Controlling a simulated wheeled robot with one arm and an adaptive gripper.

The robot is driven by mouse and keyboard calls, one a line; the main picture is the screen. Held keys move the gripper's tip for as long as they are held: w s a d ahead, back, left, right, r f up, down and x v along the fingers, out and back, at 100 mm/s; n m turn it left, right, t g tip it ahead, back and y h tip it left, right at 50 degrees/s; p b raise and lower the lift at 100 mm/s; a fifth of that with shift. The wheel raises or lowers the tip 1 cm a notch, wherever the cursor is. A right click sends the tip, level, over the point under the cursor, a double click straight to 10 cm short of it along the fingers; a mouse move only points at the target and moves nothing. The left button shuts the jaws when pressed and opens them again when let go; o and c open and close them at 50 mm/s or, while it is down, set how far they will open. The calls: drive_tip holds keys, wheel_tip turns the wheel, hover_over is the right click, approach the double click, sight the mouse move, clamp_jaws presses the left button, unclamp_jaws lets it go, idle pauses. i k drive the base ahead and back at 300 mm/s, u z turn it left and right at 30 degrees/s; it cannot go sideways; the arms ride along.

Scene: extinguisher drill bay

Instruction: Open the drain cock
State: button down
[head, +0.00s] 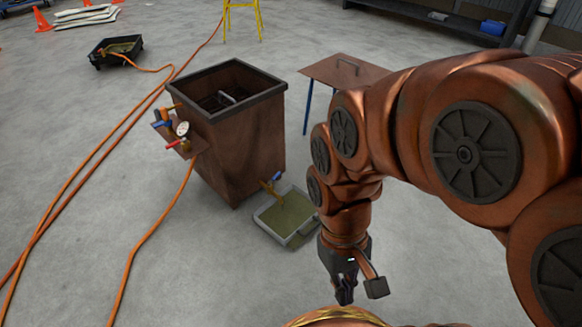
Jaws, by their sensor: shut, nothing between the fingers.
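The drain cock (269,186) sticks out low on the brown tank (240,150), near its bottom front right corner. It has a brass-coloured body and a small blue handle (277,177) tilted upward. A grey tray (268,231) with greenish liquid stands on the floor below the cock. My gripper (360,290) is in front of the tray and to its right, pointing down, shut and empty. It is apart from the cock and the tray. Whether the cock is turned open cannot be made out.
A gauge (182,128) and coloured valve handles project from the tank's left side. Orange hoses (150,232) run over the floor at left. A small brown table (345,71) stands behind my arm. A black pan (116,50) lies farther back.

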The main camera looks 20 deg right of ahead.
sight(276, 176)
drive_tip(key=z, duration=0.05)
drive_tip(key=i, duration=1.1)
drive_tip(key=u, duration=0.6)
